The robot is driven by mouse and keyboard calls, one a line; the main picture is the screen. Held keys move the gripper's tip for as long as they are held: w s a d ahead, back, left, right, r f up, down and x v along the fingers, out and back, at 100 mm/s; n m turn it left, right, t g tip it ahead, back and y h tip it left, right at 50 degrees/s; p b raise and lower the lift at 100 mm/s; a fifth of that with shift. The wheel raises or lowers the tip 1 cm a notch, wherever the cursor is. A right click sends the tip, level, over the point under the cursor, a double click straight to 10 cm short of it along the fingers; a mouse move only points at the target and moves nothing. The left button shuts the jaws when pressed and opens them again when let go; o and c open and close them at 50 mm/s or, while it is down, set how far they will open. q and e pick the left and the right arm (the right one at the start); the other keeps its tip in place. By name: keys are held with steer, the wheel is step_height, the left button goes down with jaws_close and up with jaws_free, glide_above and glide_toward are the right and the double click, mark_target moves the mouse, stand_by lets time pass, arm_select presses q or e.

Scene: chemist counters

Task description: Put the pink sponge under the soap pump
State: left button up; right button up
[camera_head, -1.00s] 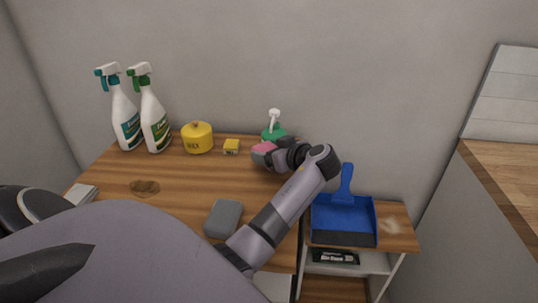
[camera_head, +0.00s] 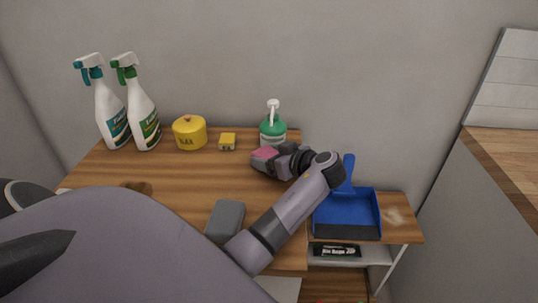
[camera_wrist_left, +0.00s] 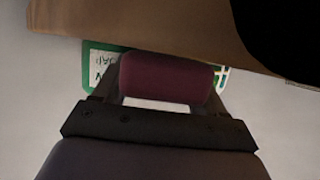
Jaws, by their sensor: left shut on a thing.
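My left gripper (camera_head: 264,159) is shut on the pink sponge (camera_head: 267,152), near the back edge of the wooden table. The soap pump (camera_head: 272,133), a green bottle with a white pump head, stands upright just behind the sponge, its lower part partly hidden by the gripper. In the left wrist view the sponge (camera_wrist_left: 165,78) looks dark red between the fingers, with the pump's green and white label (camera_wrist_left: 97,65) behind it. I cannot tell whether sponge and bottle touch. My right gripper is not in view.
Two spray bottles (camera_head: 144,118), a yellow tin (camera_head: 190,135) and a small yellow block (camera_head: 227,142) stand along the back. A grey sponge (camera_head: 225,219) lies near the front. A blue dustpan (camera_head: 346,211) rests on the lower shelf at right.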

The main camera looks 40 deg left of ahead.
arm_select(q)
steer(key=shift+f, duration=0.25)
steer(key=o, duration=0.7)
steer(key=shift+r, duration=0.1)
steer(key=shift+o, duration=0.2)
steer(key=shift+r, duration=0.15)
steer(key=b+v, duration=0.1)
steer(key=v, duration=1.1)
steer(key=shift+r+b, duration=0.15)
steer(key=shift+b, duration=0.2)
